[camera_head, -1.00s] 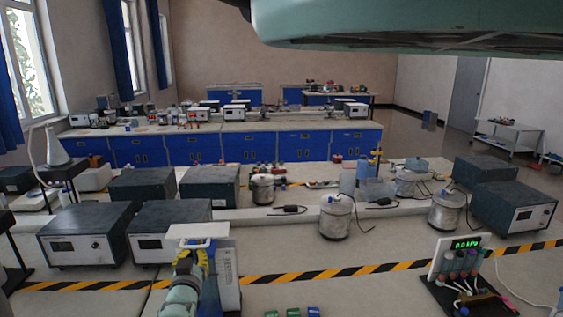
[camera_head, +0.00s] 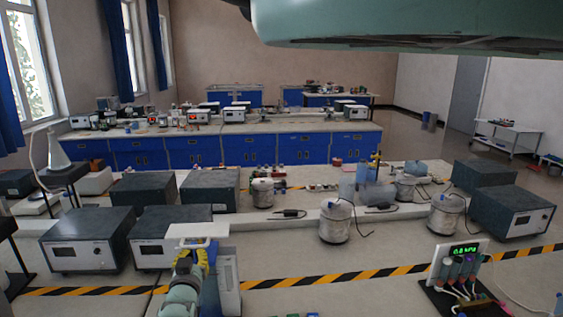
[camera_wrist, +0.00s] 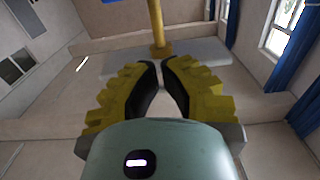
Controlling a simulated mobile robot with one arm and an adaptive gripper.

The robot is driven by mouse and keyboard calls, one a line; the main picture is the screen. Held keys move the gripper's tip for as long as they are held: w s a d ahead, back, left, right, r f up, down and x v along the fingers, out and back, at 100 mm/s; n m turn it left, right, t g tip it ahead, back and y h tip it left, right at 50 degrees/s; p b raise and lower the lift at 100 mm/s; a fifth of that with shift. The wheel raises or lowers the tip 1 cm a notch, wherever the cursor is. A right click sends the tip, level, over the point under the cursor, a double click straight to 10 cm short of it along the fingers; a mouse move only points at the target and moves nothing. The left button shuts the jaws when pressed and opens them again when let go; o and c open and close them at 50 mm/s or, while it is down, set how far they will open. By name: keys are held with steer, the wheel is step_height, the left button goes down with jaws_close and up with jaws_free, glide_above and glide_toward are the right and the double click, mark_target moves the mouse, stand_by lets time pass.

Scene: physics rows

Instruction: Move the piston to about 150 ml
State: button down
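My gripper (camera_head: 190,262) has yellow ribbed fingers and is at the lower middle of the head view, beside a pale upright device (camera_head: 228,285) with a light flat top (camera_head: 198,231). In the wrist view, my gripper (camera_wrist: 160,66) has its dark finger pads close together at the tips, with a narrow gap. A yellow upright rod (camera_wrist: 157,22) rises beyond the tips from a pale plate (camera_wrist: 200,52). I cannot tell whether the fingers touch it. No piston or millilitre scale can be clearly made out.
A white panel with a green display (camera_head: 465,250) and several coloured parts stands at right; its reading is blurred. Dark instrument boxes (camera_head: 86,240) stand behind my gripper at left. Metal pots (camera_head: 335,222) stand mid-bench.

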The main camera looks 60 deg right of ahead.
steer(key=shift+r+p, duration=0.4)
steer(key=shift+r, duration=0.25)
steer(key=shift+f, duration=0.1)
steer(key=f+p+v, duration=0.1)
steer(key=p+v, duration=0.4)
steer(key=v, duration=0.4)
steer(key=shift+f, duration=0.2)
